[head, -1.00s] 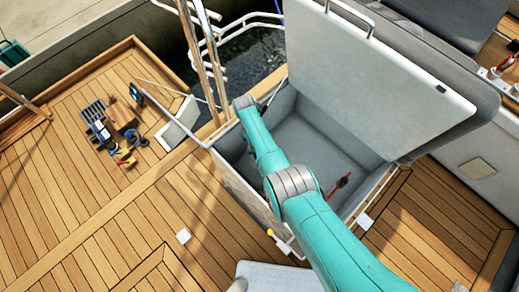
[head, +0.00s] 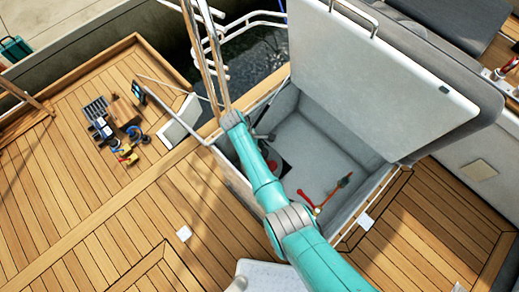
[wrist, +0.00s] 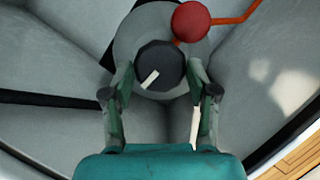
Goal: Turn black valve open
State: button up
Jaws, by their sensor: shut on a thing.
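The black valve (wrist: 160,66) is a round dark knob with a white pointer mark, on a grey round base in the wrist view. The white mark points down and left. My gripper (wrist: 160,80) has one finger on each side of the knob and is shut on it. In the head view my teal arm reaches into the open locker (head: 345,145), and the valve and fingertips cannot be made out there.
A red round knob (wrist: 191,21) with an orange bar sits just beyond the black valve. A red-orange handle (head: 336,187) shows in the locker. The raised white lid (head: 380,75) stands behind. Tools (head: 115,130) lie on the left deck.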

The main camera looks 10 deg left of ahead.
jog(key=shift+s+d+f+n, duration=0.15)
jog(key=shift+s+f+n, duration=0.1)
jog(key=shift+n, duration=0.35)
jog(key=shift+t, duration=0.3)
jog(key=o, duration=1.2)
jog(key=shift+c, duration=0.2)
jog(key=shift+w, duration=0.1)
jog(key=shift+r, duration=0.15)
jog(key=shift+a+r, duration=0.2)
jog(key=v, duration=1.1)
jog(key=shift+a+r, duration=0.1)
jog(key=shift+r, duration=0.05)
